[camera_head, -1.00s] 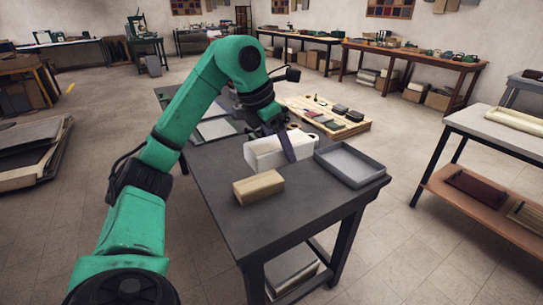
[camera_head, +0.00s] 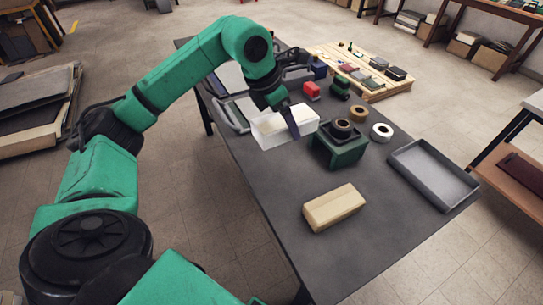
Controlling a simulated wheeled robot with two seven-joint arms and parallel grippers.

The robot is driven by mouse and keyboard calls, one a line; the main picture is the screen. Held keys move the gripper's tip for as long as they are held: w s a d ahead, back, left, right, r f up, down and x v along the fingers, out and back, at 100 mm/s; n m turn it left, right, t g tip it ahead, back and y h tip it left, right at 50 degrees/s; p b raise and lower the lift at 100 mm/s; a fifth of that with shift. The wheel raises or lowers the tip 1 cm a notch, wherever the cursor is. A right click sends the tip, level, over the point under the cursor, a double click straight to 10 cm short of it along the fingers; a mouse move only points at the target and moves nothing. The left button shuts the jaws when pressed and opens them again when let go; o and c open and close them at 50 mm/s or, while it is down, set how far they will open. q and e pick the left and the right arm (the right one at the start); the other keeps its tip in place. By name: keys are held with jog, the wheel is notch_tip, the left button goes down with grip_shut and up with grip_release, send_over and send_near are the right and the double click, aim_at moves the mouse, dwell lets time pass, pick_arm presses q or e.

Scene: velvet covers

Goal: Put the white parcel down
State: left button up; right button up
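The white parcel (camera_head: 272,131) is a pale box over the left part of the dark table, left of a green stand. My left gripper (camera_head: 290,122) reaches down onto it from behind, with one dark finger across its near right side. The other finger is hidden, but the gripper looks shut on the parcel. I cannot tell whether the parcel's underside touches the table (camera_head: 265,185). My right gripper is not in view.
The green stand (camera_head: 340,150) holds a dark roll, with tape rolls (camera_head: 381,132) close by. A tan block (camera_head: 333,207) lies nearer, and a grey tray (camera_head: 433,176) is at the right. A clipboard-like frame (camera_head: 238,113) lies behind the parcel. Bare table lies in front.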

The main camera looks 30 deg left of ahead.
pick_arm(q)
send_over(287, 172)
jog(key=s, duration=0.2)
notch_tip(287, 172, down, 6)
jog(key=f, duration=0.3)
jog(key=f+p, duration=0.1)
jog(key=f, duration=0.6)
jog(key=shift+w+a+p, duration=0.35)
jog(key=shift+w, duration=0.05)
jog(key=shift+a+f, duration=0.1)
jog(key=shift+f, duration=0.1)
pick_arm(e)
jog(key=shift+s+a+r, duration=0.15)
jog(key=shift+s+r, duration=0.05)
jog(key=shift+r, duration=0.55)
pick_arm(q)
jog(key=o, duration=1.3)
jog(key=shift+f, duration=0.15)
jog(key=shift+o, duration=0.9)
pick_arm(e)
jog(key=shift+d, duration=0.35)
